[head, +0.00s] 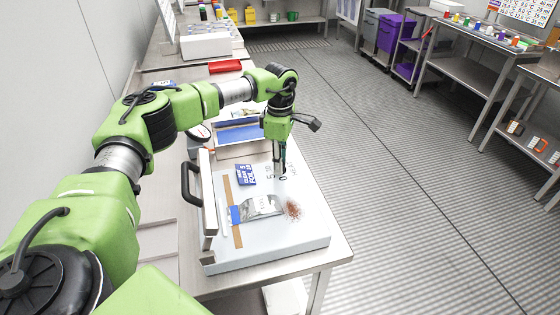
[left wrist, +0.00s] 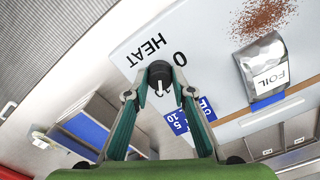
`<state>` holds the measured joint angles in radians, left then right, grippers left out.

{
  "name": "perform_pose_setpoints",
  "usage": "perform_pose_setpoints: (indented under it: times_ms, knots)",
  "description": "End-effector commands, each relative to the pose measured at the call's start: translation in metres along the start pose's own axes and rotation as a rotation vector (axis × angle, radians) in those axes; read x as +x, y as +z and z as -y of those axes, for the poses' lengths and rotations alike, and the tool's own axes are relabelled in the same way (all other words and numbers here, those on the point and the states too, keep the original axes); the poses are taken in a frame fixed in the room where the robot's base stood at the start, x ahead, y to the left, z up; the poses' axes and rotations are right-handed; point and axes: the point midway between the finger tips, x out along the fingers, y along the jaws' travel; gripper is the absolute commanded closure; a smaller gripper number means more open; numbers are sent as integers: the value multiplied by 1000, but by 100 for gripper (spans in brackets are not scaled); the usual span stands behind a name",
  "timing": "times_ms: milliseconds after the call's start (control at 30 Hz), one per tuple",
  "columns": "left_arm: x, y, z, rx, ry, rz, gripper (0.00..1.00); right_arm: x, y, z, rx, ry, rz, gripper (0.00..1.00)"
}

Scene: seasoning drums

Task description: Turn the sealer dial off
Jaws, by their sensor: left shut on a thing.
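The sealer (head: 285,250) is a pale grey box on the steel table, with a black lever handle (head: 190,185) at its left. Its dial is a small black knob (left wrist: 160,74) with a white mark, beside the printed "HEAT" and a "0". I cannot tell for sure which setting the mark points at. My left gripper (head: 280,174) reaches down to the far part of the sealer's top. In the left wrist view its fingertips (left wrist: 160,92) are closed on either side of the dial. My right gripper is not in view.
A silver foil pouch (head: 262,206) lies on the sealer, with spilled brown grains (head: 294,210) beside it. A blue sign (head: 246,174) is near the dial. A grey bin with blue inside (head: 240,133) stands behind. The floor to the right is clear.

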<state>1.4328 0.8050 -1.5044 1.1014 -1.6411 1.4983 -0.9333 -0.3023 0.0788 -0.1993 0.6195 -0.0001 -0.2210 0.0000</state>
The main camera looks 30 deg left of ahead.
Motion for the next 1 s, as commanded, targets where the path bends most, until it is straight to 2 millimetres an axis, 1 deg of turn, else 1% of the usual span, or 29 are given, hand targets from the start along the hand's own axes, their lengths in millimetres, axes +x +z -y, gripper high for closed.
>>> perform_pose_setpoints:
  times_ms: [167,367,567,1000]
  knots:
    - [0,0,0,-22,0,1,99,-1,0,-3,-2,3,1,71]
    - [-1,1,0,-111,1,1,99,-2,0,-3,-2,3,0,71]
    - [-1,1,0,-269,0,2,99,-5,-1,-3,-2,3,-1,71]
    - [-2,0,0,-687,1,1,99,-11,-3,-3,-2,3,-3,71]
